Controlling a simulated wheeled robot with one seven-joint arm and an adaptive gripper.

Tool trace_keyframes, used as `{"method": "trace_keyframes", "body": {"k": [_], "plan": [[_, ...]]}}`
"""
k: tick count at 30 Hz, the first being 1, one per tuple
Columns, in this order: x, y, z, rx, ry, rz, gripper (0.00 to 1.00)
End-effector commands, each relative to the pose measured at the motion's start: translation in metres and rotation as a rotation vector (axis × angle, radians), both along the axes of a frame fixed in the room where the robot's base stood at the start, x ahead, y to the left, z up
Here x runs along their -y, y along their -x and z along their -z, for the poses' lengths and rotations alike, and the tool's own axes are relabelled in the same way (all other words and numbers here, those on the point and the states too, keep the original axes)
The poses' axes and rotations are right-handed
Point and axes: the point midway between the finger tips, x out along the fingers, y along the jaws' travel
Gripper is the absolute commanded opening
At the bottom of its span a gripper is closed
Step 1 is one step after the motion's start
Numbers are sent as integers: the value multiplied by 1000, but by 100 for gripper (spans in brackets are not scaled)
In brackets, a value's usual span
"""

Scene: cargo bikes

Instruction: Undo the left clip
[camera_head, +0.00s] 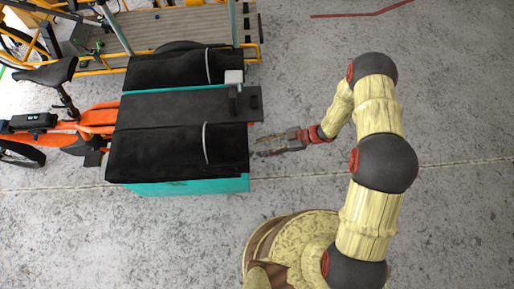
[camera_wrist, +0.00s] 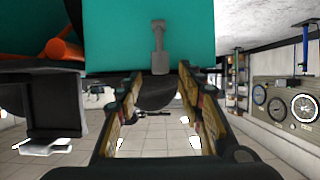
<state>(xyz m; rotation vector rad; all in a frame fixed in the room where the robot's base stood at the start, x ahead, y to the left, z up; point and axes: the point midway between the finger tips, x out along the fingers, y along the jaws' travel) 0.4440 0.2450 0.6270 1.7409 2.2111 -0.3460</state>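The teal cargo box (camera_head: 190,186) sits on an orange bike, with a black cover on top. In the wrist view, a grey clip (camera_wrist: 159,48) is on the box's teal face (camera_wrist: 115,35), upright, just beyond and between my fingertips. I cannot tell whether it is the left clip. My gripper (camera_head: 259,147) is beside the right end of the box, pointing left toward it. It also shows in the wrist view (camera_wrist: 158,72), with its two fingers apart and nothing between them. The clip is not visible in the head view.
A flat dark piece (camera_head: 242,104) juts out from the box's right end near my gripper. A dark bracket-like part (camera_wrist: 55,110) stands left of my fingers in the wrist view. A yellow-framed cargo bike (camera_head: 190,25) is behind. Grey floor (camera_head: 300,80) to the right is clear.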

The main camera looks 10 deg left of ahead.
Motion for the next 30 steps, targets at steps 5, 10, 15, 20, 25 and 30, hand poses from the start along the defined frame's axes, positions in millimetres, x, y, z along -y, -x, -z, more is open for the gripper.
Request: {"method": "trace_keyframes", "body": {"k": [5, 10, 15, 20, 25, 30], "plan": [[-20, 5, 10, 0, 1, -2, 38], [-26, 7, 12, 0, 1, 0, 38], [-27, 7, 12, 1, 2, 1, 38], [-26, 6, 11, 1, 2, 1, 32], [-26, 6, 11, 1, 1, 1, 23], [-26, 6, 11, 1, 1, 1, 13]]}}
